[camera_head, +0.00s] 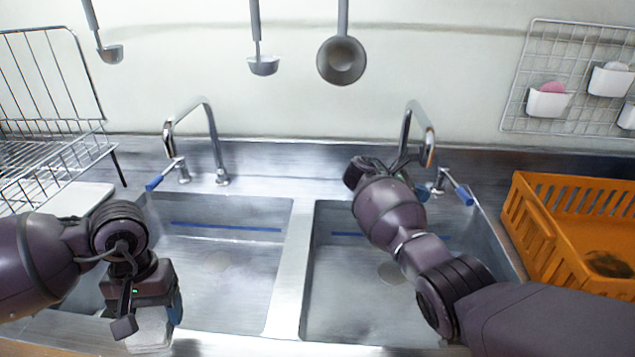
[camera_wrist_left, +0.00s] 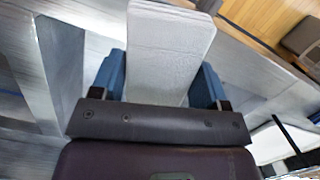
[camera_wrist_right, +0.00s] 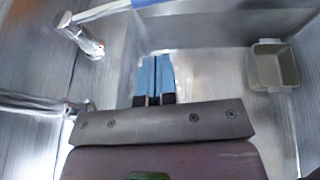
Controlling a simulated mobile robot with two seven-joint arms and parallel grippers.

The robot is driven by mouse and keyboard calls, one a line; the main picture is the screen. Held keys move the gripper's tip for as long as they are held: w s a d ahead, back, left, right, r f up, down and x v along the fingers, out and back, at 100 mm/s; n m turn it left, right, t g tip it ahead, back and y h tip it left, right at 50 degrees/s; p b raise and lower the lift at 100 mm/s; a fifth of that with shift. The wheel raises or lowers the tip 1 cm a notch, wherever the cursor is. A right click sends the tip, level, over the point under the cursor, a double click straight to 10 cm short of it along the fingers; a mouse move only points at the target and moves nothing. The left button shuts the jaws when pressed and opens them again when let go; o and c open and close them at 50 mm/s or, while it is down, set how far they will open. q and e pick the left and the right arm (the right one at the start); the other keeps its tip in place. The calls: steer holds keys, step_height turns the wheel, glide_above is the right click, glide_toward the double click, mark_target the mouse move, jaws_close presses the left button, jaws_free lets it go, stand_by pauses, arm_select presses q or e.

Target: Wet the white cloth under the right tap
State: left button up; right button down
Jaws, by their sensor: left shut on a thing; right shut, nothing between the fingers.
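The white cloth (camera_head: 150,330) is at the front of the left basin. It also shows in the left wrist view (camera_wrist_left: 170,45) as a pale, flat-sided block between the blue fingers. My left gripper (camera_head: 155,305) is shut on it. The right tap (camera_head: 408,118) stands behind the right basin, with a blue-handled lever (camera_head: 457,188) at its right. My right gripper (camera_head: 420,188) is close to the tap's base, mostly hidden behind my forearm. In the right wrist view its blue fingers (camera_wrist_right: 155,78) are together and empty, with a tap lever (camera_wrist_right: 85,32) at upper left. No water stream shows.
The left basin (camera_head: 225,270) and right basin (camera_head: 335,285) are separated by a metal divider (camera_head: 293,270). A left tap (camera_head: 212,140) stands behind the left basin. An orange basket (camera_head: 530,225) is at right, a wire rack (camera_head: 50,150) at left. Ladles (camera_head: 342,60) hang above.

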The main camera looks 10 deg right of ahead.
mark_target(461, 197)
arm_select(q)
steer(key=shift+f, duration=0.5)
arm_select(e)
steer(key=d+f, duration=0.1)
steer(key=d, duration=0.7)
steer(key=shift+s, duration=0.45)
steer(key=shift+d, duration=0.1)
arm_select(q)
step_height(461, 197, up, 4)
steer(key=shift+r+p, duration=0.1)
steer(key=shift+p, duration=0.85)
arm_select(e)
steer(key=shift+s+d+r+n+t, duration=0.2)
steer(key=shift+d+r+n+t, duration=0.2)
steer(key=shift+d+r, duration=0.1)
arm_select(q)
steer(key=shift+r, duration=0.35)
arm_select(e)
steer(key=shift+s+d+f, duration=0.1)
steer(key=shift+d, duration=0.05)
arm_select(q)
steer(key=shift+r, duration=0.1)
arm_select(e)
steer(key=shift+f+t, duration=0.15)
steer(key=shift+t, duration=0.15)
arm_select(q)
steer(key=shift+w, duration=0.1)
arm_select(e)
steer(key=shift+f, duration=0.25)
